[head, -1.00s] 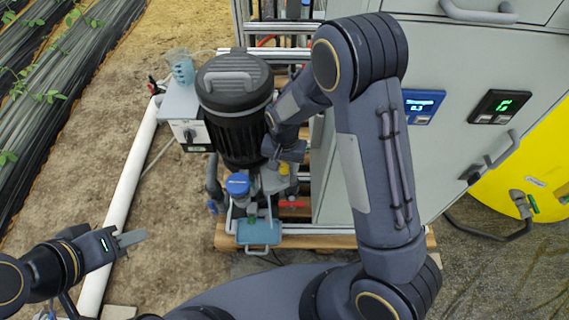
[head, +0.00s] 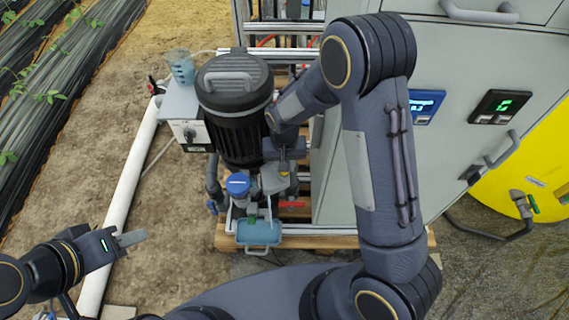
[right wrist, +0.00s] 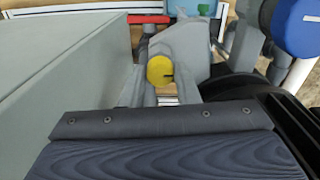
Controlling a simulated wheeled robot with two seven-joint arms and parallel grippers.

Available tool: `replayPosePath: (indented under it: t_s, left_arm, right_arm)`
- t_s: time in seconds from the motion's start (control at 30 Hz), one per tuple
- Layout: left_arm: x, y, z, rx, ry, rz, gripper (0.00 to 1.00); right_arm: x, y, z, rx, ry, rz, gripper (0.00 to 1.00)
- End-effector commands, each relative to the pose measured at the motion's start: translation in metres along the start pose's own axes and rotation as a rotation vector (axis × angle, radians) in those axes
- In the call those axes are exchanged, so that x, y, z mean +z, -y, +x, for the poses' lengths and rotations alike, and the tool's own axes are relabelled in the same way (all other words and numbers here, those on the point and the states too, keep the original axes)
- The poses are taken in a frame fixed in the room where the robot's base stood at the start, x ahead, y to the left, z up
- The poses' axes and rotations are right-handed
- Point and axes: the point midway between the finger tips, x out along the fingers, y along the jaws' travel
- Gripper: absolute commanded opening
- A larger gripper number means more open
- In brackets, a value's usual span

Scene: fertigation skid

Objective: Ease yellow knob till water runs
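The yellow knob (right wrist: 160,70) shows face-on in the right wrist view, with a short dark mark pointing to the right. Grey parts flank it, and I cannot tell whether finger surfaces touch it. In the head view my right gripper (head: 284,160) is lowered over the knob's place beside the black motor, largely hiding the knob and its own fingertips. My left gripper (head: 131,239) hangs at the lower left, away from the skid. No running water can be made out.
A black motor (head: 236,118) and a blue cap (head: 238,184) stand close to the right gripper. A blue-green tray (head: 259,234) lies below. A grey cabinet (head: 455,75) is to the right. A jug (head: 180,67) stands on a box at left. A white pipe (head: 128,190) crosses bare soil.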

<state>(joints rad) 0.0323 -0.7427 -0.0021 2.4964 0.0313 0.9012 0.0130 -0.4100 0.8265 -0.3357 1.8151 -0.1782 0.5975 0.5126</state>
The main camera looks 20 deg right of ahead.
Motion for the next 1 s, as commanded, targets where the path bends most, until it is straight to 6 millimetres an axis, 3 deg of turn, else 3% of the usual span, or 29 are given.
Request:
replayPosePath:
  t_s: [0.03, 0.13, 0.47, 0.8, 1.0]
  left_arm:
    - [0.000, 0.000, 0.000, 0.000, 0.000, 0.000, 0.36]
    - [0.000, 0.000, 0.000, 0.000, 0.000, 0.000, 0.36]
    - [-0.001, -0.001, -0.001, 0.000, 0.000, 0.000, 0.36]
    - [-0.005, -0.005, -0.011, 0.000, 0.000, 0.000, 0.36]
    - [-0.006, -0.006, -0.013, 0.000, 0.000, 0.000, 0.36]
  right_arm:
    - [0.000, 0.000, 0.000, 0.000, 0.000, 0.000, 0.35]
    - [0.000, 0.000, 0.000, 0.000, -0.001, 0.001, 0.48]
    - [0.000, 0.000, -0.004, 0.000, -0.001, 0.001, 0.48]
    - [-0.001, 0.001, -0.059, -0.002, -0.004, 0.000, 0.48]
    - [-0.001, 0.000, -0.077, 0.000, -0.002, 0.001, 0.48]
